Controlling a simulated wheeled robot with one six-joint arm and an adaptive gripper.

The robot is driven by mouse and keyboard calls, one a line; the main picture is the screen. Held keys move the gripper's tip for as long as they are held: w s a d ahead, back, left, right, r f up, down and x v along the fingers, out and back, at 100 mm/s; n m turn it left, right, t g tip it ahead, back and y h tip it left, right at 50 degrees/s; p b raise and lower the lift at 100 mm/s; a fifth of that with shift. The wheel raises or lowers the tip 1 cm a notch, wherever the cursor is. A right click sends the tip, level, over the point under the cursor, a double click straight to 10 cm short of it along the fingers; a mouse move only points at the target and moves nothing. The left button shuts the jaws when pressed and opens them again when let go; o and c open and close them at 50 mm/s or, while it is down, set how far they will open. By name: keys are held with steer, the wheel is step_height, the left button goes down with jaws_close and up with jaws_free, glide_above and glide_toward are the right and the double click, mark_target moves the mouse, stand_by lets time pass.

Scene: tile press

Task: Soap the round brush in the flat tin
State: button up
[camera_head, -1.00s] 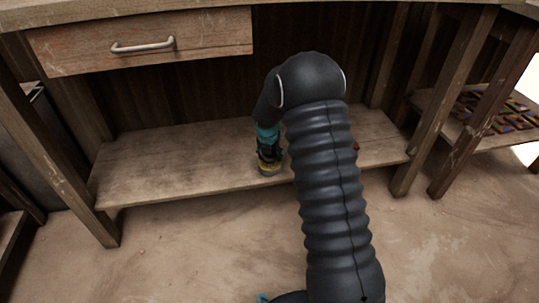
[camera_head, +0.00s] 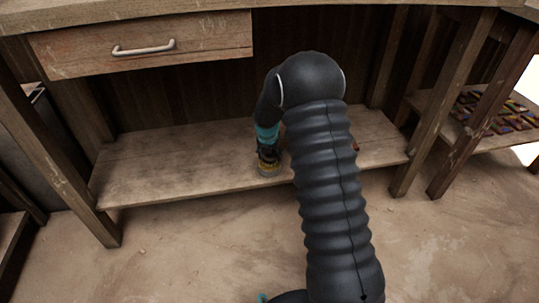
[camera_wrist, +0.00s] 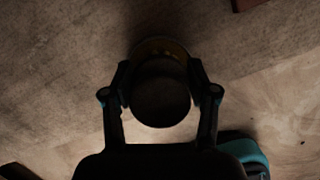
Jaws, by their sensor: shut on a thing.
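My gripper (camera_wrist: 160,80) points down and is shut on a dark round thing (camera_wrist: 160,98), which looks like the round brush seen from above. A round rim with yellowish marks, which looks like the flat tin (camera_wrist: 161,46), shows just behind and below it. In the head view my gripper (camera_head: 268,154) is low over the shelf, and the tin (camera_head: 268,171) shows as a small grey and yellow round thing right under the jaws. The bristles are hidden, and I cannot tell whether they touch the soap.
The tin is near the front edge of the low wooden shelf (camera_head: 170,165). The shelf is bare to the left. A small reddish thing (camera_head: 356,146) lies to the right, partly behind my arm. Wooden legs and a drawer (camera_head: 145,45) frame the space.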

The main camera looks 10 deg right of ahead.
steer(key=shift+r+p, duration=2.55)
steer(key=shift+r, duration=0.7)
steer(key=shift+f, duration=0.2)
steer(key=shift+w+d+f+b, duration=0.1)
steer(key=shift+f+b, duration=0.05)
steer(key=shift+b, duration=0.45)
steer(key=shift+f+b, duration=0.1)
steer(key=shift+b, duration=0.25)
